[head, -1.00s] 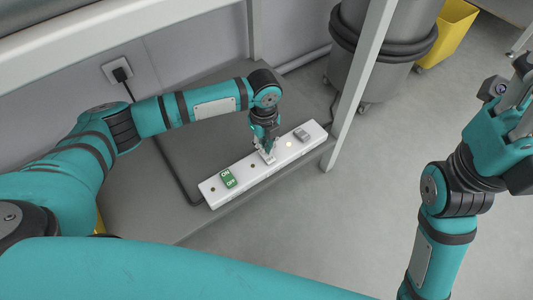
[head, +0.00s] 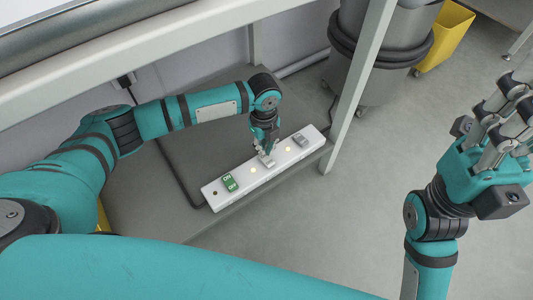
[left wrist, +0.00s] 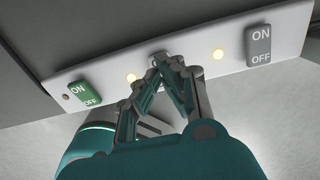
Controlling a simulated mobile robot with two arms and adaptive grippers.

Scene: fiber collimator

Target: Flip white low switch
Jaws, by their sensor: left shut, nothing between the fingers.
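A white switch box (head: 240,186) lies on the grey shelf and carries a green ON/OFF switch (head: 230,183), a grey switch (head: 301,140) and a middle white switch (head: 268,161). My left gripper (head: 265,150) points down at the middle switch, shut and empty. In the left wrist view its fingertips (left wrist: 159,61) cover most of that switch, so its tilt and any contact cannot be told. My right gripper (head: 507,103) is open and empty, away over the floor.
The box sits near the shelf's front edge (head: 255,198). A white table leg (head: 357,90) stands just right of it, and a white beam (head: 150,60) runs above the shelf. A grey bin (head: 380,50) and a yellow container (head: 443,35) stand behind. The floor in front is clear.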

